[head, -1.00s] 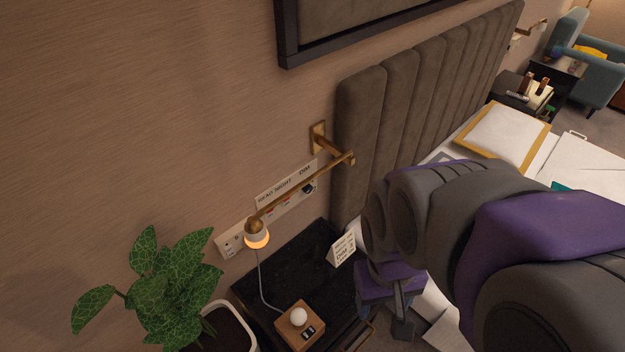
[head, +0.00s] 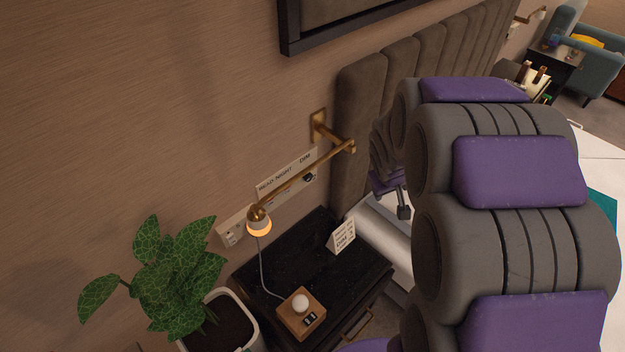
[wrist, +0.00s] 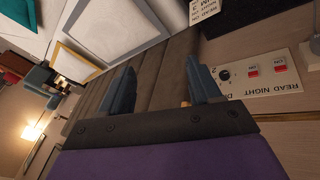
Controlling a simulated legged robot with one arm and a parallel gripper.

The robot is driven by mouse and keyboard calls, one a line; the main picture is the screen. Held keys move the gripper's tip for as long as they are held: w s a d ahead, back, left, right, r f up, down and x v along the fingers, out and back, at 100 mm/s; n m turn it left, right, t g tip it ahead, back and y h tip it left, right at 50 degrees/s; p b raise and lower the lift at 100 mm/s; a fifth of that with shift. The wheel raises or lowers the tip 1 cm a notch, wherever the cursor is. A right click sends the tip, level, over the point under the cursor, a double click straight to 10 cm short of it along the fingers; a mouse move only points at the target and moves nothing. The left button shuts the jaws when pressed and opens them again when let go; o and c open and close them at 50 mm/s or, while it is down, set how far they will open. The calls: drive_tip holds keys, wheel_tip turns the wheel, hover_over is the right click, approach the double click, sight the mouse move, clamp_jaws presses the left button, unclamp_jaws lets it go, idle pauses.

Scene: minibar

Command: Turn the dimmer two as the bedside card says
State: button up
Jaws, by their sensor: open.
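The dimmer is a round dark knob (head: 309,177) under the DIM label on the wall panel beside the headboard. In the wrist view the knob (wrist: 225,74) is right of my fingers, next to the red switches. The bedside card (head: 342,237) is a white tent card on the black nightstand. It shows partly at the wrist view's top edge (wrist: 205,8). Its writing is mostly too small to read. In the head view my gripper (head: 404,210) is partly hidden by my arm, right of the panel.
A brass wall lamp (head: 305,185) reaches across the front of the panel. A plant (head: 165,275) stands at left. The padded headboard (head: 365,110) and bed are to the right.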

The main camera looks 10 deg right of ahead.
drive_tip(key=w+d+f+n+t+y, duration=0.1)
drive_tip(key=w+d+f+t, duration=0.1)
drive_tip(key=w+d+f, duration=0.3)
drive_tip(key=w+d+f+n+t, duration=0.1)
drive_tip(key=w+f, duration=0.2)
drive_tip(key=w, duration=0.4)
drive_tip(key=n+t+y+p, duration=0.1)
drive_tip(key=n+t+y, duration=0.3)
drive_tip(key=t+y, duration=0.6)
approach(310, 177)
drive_tip(key=w+a, duration=0.1)
drive_tip(key=w, duration=0.1)
drive_tip(key=w+a+g+y+b, duration=0.1)
drive_tip(key=w, duration=0.2)
drive_tip(key=w+a+g+y+b, duration=0.1)
drive_tip(key=w, duration=0.2)
drive_tip(key=shift+a+r, duration=0.2)
drive_tip(key=shift+a, duration=0.05)
drive_tip(key=shift+m, duration=0.3)
drive_tip(key=c, duration=1)
